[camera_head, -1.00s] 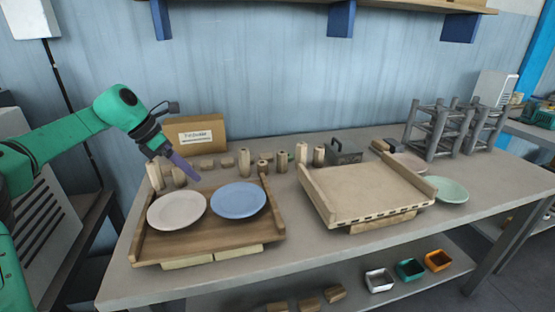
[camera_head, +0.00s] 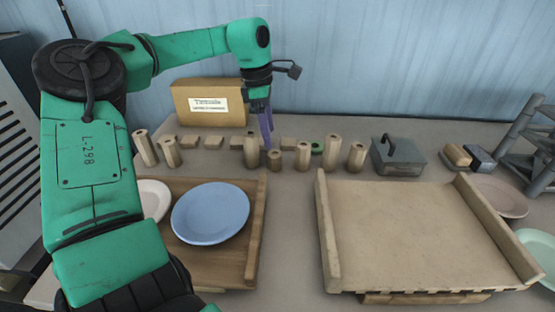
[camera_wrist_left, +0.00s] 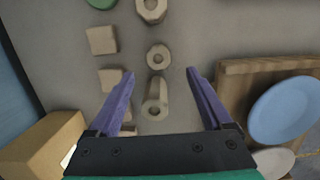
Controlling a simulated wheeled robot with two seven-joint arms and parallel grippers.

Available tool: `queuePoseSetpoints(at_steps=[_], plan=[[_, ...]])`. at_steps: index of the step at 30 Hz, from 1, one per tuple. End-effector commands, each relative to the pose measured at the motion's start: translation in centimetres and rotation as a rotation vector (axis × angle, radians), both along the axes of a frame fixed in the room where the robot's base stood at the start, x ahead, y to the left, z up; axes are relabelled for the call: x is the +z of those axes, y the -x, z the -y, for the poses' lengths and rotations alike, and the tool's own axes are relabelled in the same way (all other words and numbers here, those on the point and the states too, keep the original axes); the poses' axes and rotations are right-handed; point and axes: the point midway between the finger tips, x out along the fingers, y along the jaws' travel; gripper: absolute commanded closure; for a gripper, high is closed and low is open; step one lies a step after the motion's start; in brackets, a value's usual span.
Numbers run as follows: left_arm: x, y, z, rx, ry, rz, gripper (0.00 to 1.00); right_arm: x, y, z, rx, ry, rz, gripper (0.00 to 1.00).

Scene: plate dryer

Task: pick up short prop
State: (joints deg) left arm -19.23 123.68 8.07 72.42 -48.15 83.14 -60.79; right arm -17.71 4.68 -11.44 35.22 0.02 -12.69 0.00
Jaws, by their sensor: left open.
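A row of wooden hexagonal props with holes stands behind the trays. A short prop (camera_head: 274,159) stands just right of a taller prop (camera_head: 251,151). In the left wrist view the short prop (camera_wrist_left: 158,57) lies just beyond the fingertips, and the taller prop (camera_wrist_left: 155,100) appears between the fingers. My left gripper (camera_head: 267,143) points down over the row, close to these two props. It also shows in the left wrist view (camera_wrist_left: 161,72), open, with nothing held. My right gripper is not in view.
More props (camera_head: 332,152) stand to the right, with several small wood blocks (camera_head: 214,142) behind. A cardboard box (camera_head: 209,103) stands at the back. A blue plate (camera_head: 210,213) lies on the left tray (camera_head: 258,225). The right wooden tray (camera_head: 420,230) is empty. A grey metal box (camera_head: 398,156) stands behind it.

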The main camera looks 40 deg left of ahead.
Motion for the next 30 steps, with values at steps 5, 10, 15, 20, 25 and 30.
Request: queuePoseSetpoints(at_steps=[5, 10, 15, 20, 25, 30], plan=[[-3.3, -0.3, 0.4, 0.0, 0.001, 0.0, 0.17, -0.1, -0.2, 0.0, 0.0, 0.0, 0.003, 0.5], [-5.9, -0.5, 0.7, 0.001, 0.001, -0.003, 0.17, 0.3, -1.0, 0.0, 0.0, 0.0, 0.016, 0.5], [-8.5, -0.9, 1.0, 0.002, 0.001, 0.0, 0.17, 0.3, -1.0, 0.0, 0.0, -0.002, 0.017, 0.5], [-8.7, -0.9, 1.0, 0.001, 0.0, 0.003, 0.17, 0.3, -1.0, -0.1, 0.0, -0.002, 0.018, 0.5], [-8.7, -0.9, 1.0, 0.001, 0.0, 0.003, 0.62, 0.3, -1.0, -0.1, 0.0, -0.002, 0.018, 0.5], [-8.6, -0.9, 1.0, 0.001, 0.0, 0.003, 1.0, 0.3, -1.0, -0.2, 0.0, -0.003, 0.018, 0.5]])
